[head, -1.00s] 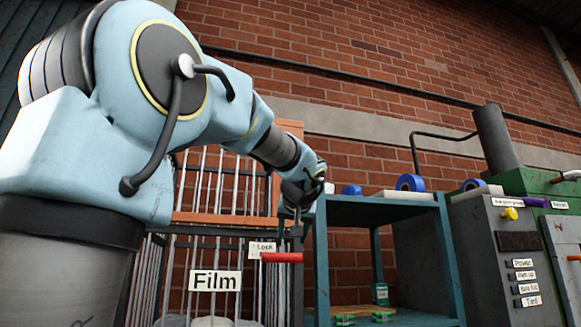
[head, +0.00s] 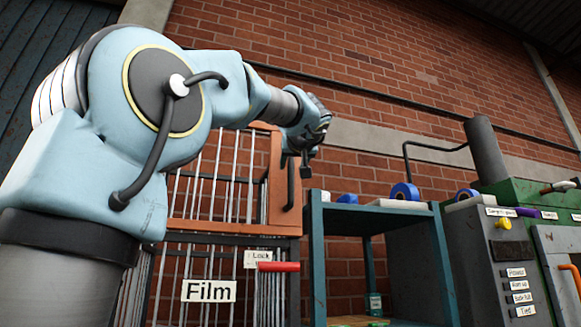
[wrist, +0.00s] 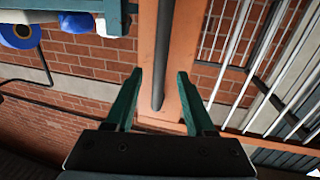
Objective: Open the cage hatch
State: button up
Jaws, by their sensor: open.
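The wire cage has an orange-framed hatch (head: 232,228) with pale vertical bars; it looks closed. A dark upright handle bar (head: 291,185) is on the hatch's right stile. A red lever (head: 278,266) lies level beside the "Lock" label (head: 258,256), below the hatch. My gripper (head: 305,168) is near the handle's upper part. In the wrist view my gripper (wrist: 160,74) is open, its two green fingers apart. The dark handle (wrist: 164,50) appears between them against the orange stile (wrist: 184,60). I cannot tell whether the fingers touch it.
A teal shelf (head: 375,211) with blue tape rolls (head: 404,193) stands close to the right of the cage. A grey and green machine (head: 510,245) is farther right. A "Film" sign (head: 208,291) hangs on the cage's lower front. A brick wall is behind.

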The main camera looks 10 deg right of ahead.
aim_at(292, 169)
jog(key=w+p, duration=0.1)
jog(key=w, duration=0.4)
jog(key=shift+d+p, duration=0.15)
jog(key=shift+p, duration=0.15)
grip_shut()
dwell(1.1)
